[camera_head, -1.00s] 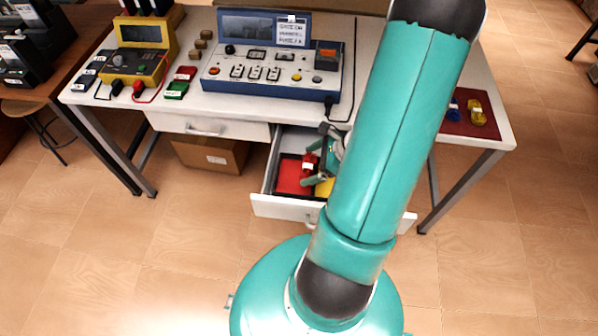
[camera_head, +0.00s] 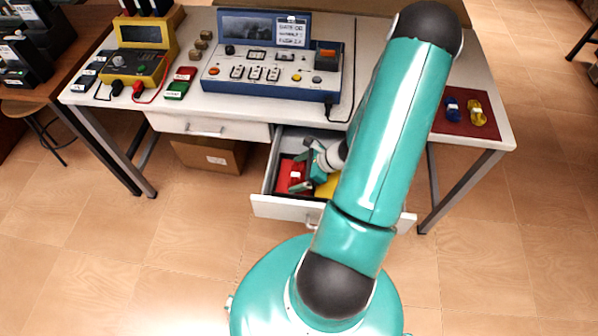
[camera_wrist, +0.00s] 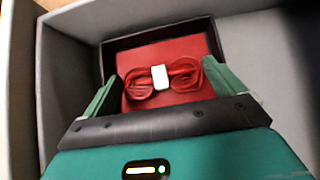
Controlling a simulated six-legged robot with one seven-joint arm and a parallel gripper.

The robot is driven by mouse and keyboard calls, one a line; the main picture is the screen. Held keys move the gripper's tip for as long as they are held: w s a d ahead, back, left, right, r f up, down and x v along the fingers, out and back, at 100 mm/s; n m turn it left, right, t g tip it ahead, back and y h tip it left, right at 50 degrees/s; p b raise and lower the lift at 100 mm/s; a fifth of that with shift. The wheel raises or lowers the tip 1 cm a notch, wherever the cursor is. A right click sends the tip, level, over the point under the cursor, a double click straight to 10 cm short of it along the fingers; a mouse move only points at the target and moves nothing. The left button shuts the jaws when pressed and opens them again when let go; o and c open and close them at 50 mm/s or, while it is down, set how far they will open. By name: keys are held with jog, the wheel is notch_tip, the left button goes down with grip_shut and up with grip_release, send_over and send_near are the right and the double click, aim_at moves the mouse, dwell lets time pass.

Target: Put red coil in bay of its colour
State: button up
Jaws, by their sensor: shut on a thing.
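The red coil (camera_wrist: 183,72), a bundled cable with a white band, lies between the fingers of my gripper (camera_wrist: 160,85) in the wrist view. My gripper is shut on it. In the head view the coil (camera_head: 296,175) and my gripper (camera_head: 306,174) are inside the open drawer (camera_head: 280,207), over the red bay (camera_head: 284,167). The red floor of the bay (camera_wrist: 186,48) shows behind the coil. Whether the coil touches that floor I cannot tell. A yellow bay (camera_head: 327,188) lies to the right, partly hidden by my arm.
The drawer walls (camera_wrist: 75,45) stand close around my gripper. A blue coil (camera_head: 453,112) and a yellow coil (camera_head: 477,113) lie on a dark red mat (camera_head: 465,128) at the table's right. A blue-framed control panel (camera_head: 270,75) and a yellow meter (camera_head: 135,65) stand on the table.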

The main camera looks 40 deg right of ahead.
jog(key=shift+f, duration=0.15)
jog(key=o, duration=0.7)
jog(key=v, duration=1.2)
notch_tip(320, 180, up, 10)
jog(key=n+g, duration=0.3)
jog(key=n, duration=0.5)
send_over(297, 181)
jog(key=w+a+r+n+g+h, duration=0.1)
jog(key=w+a+r+n+h, duration=0.1)
jog(key=a+r+n, duration=0.55)
jog(key=s+a+r+n+t+h, duration=0.1)
jog(key=a+r+n, duration=0.3)
jog(key=s+a+r+n+h, duration=0.1)
jog(key=s+a+r+n, duration=0.1)
jog(key=a+r+n, duration=0.2)
jog(key=s+a+r+n+t+h, duration=0.1)
jog(key=s+a+r+n, duration=0.1)
jog(key=a+r+n, duration=0.3)
jog(key=shift+s+a+r+t+h, duration=0.1)
jog(key=shift+r+t+h, duration=0.05)
jog(key=shift+r, duration=0.2)
jog(key=shift+s+a+r+t+h, duration=0.1)
jog(key=shift+r+t+h, duration=0.05)
jog(key=shift+r, duration=0.25)
